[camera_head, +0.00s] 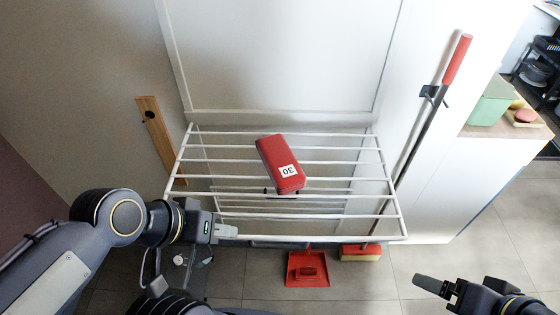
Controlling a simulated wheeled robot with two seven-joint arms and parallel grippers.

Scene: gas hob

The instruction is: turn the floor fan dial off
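No floor fan and no dial can be made out in the head view. My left gripper (228,231) is at the front left edge of a white drying rack, with its pale fingertip pointing right. It is seen side-on, and I cannot tell whether its fingers are apart. My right gripper (428,285) is at the lower right, over the tiled floor, in front of and apart from the rack. Its dark finger points left, and its opening is not clear. Nothing shows in either gripper.
The white drying rack (340,219) fills the middle, with a red box (275,158) marked 30 on its bars. Below are a red dustpan (308,269) and a brush head (361,252). A red-handled pole (457,60) leans right. A wooden board (153,125) stands left. Floor is clear at right.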

